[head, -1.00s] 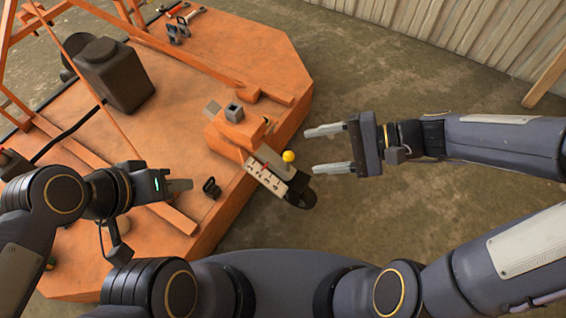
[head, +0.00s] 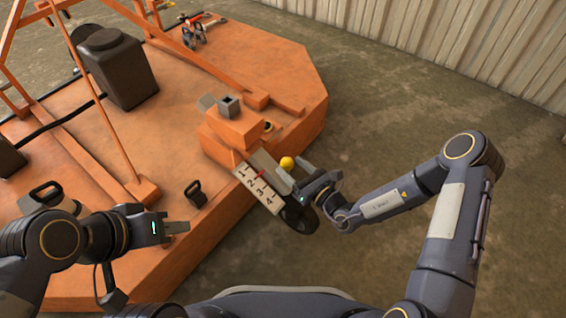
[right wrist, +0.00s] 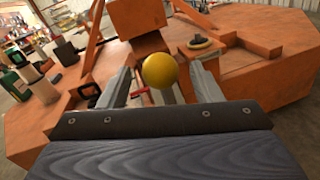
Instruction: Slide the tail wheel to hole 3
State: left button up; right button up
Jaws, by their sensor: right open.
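The tail wheel (head: 301,214) is black and sits at the outer end of a bar on the orange machine. A white plate (head: 257,189) numbered 1 to 4 lies along the bar; a small red marker (head: 260,174) appears beside number 2. A yellow ball knob (head: 287,162) stands near the wheel. My right gripper (head: 297,175) is open at the knob; in the right wrist view the knob (right wrist: 160,71) shows between its fingers, contact unclear. My left gripper (head: 180,230) is over the deck's near edge, apart from the wheel; its jaw opening is unclear.
The orange deck (head: 165,130) fills the left, with slanting orange bars and a dark tank (head: 120,70). A black shackle-like piece (head: 196,192) lies near the deck edge. Tools (head: 192,33) lie at the far edge. The concrete floor at right is clear up to the corrugated wall.

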aim_at(283, 160)
jog(key=shift+b+x, duration=0.6)
jog(key=shift+x, duration=1.75)
jog(key=shift+c, duration=0.3)
